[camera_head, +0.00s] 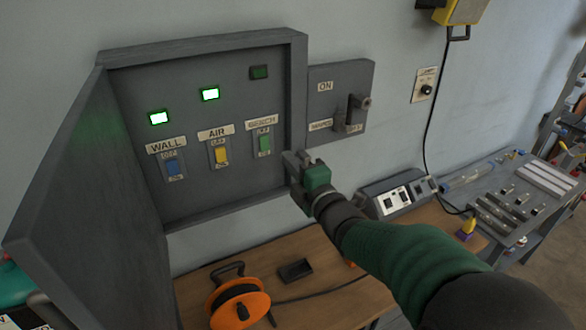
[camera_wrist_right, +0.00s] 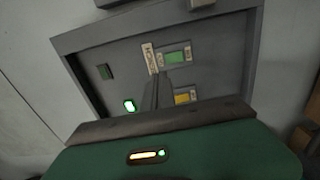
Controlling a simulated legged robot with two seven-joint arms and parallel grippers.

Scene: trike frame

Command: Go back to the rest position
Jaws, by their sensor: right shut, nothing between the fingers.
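My right gripper (camera_head: 300,175) is shut and empty, in front of the lower right edge of an open grey wall cabinet (camera_head: 200,45). Inside the cabinet are a blue WALL switch (camera_head: 173,167), a yellow AIR switch (camera_head: 221,155) and a green BENCH switch (camera_head: 264,143). The lamps above WALL (camera_head: 158,118) and AIR (camera_head: 210,94) are lit. The lamp above BENCH (camera_head: 259,72) is dark. The right wrist view shows the green switch (camera_wrist_right: 176,56), the yellow switch (camera_wrist_right: 184,98) and a lit lamp (camera_wrist_right: 129,105). My left gripper is out of view.
The cabinet door (camera_head: 85,190) stands open at left. A grey panel with a lever (camera_head: 350,112) is right of the cabinet. Below, a wooden bench (camera_head: 330,285) holds an orange cable reel (camera_head: 240,303), a small black tray (camera_head: 296,271) and a grey switch box (camera_head: 395,197).

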